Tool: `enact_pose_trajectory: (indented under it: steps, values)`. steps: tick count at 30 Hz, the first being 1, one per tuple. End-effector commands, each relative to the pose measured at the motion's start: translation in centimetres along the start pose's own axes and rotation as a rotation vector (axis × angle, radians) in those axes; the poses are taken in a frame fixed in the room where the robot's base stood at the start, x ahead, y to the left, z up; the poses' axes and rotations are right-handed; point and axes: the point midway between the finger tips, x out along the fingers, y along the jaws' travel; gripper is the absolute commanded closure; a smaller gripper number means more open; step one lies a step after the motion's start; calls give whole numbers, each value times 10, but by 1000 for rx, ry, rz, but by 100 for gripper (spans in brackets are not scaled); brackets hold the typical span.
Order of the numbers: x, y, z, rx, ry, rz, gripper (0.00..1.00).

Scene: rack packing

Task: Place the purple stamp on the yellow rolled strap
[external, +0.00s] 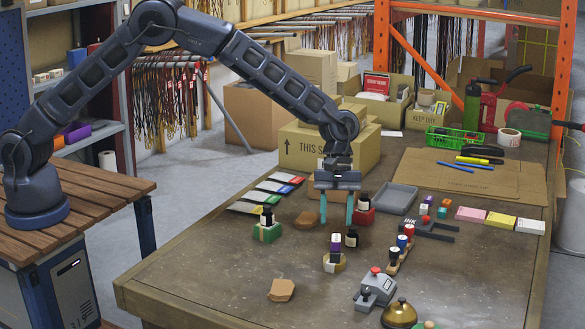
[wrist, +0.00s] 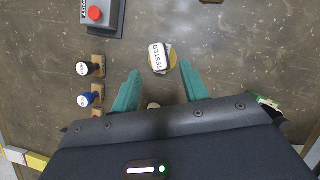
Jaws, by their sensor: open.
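The purple stamp (external: 336,241) stands upright on the yellow rolled strap (external: 341,266) near the middle of the table. In the wrist view, the stamp's white top marked TESTED (wrist: 157,57) sits over the round yellow strap (wrist: 172,64), slightly off its centre. My gripper (external: 336,212) is open and empty, pointing down above the table, apart from the stamp. In the wrist view, its two green fingers (wrist: 160,88) are spread wide, and the stamp lies just beyond their tips. The stamp's underside is hidden, so its contact with the strap cannot be seen.
A black-handled stamp (external: 351,238) stands close beside the purple one. A wooden rack of stamps (external: 394,265), a grey device with a red button (external: 375,288) and a brass bell (external: 399,314) are to the right. The front left of the table is mostly clear.

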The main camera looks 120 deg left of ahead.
Motion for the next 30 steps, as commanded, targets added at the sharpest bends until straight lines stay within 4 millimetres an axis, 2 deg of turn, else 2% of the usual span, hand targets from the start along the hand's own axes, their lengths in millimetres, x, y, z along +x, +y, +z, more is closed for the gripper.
enact_pose_trajectory:
  steps: [1,6,17,20,23,30]
  values:
    - [-10,0,0,0,0,2,55]
    - [-32,0,0,1,0,0,55]
    - [-46,-2,2,7,1,0,55]
    - [-58,-8,13,39,5,5,55]
    - [-79,-23,32,103,14,12,55]
    - [-137,-78,86,314,44,25,55]
